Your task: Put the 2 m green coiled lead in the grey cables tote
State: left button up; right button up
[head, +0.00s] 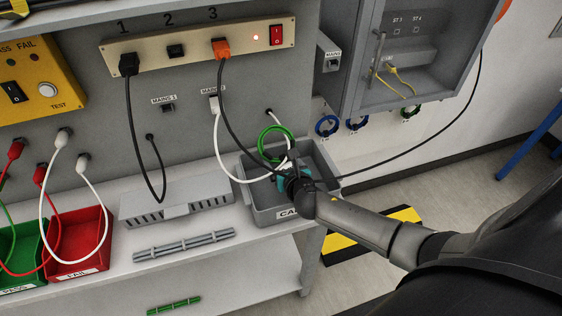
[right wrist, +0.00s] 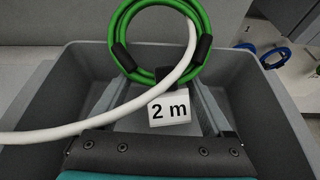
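The green coiled lead (head: 262,143) shows as an upright ring at the back of the grey cables tote (head: 262,217), its top above the rim. In the right wrist view the coil (right wrist: 198,22) has black bands and a white "2 m" tag (right wrist: 170,108) hanging inside the tote (right wrist: 40,100). My right gripper (head: 291,168) is over the tote. Its two grey fingers (right wrist: 165,88) look spread, one each side of the tag, without clear contact. I cannot tell what the coil rests on. My left gripper is not in view.
A white lead (head: 222,150) from the panel loops down and crosses in front of the coil. A grey vented box (head: 175,205) stands left of the tote, with red (head: 88,225) and green bins beyond. Blue and green coils (head: 326,125) hang on the right wall.

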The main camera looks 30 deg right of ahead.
jog(key=shift+r, duration=0.25)
jog(key=p+v, duration=0.3)
jog(key=v, duration=0.9)
jog(key=shift+r, duration=0.4)
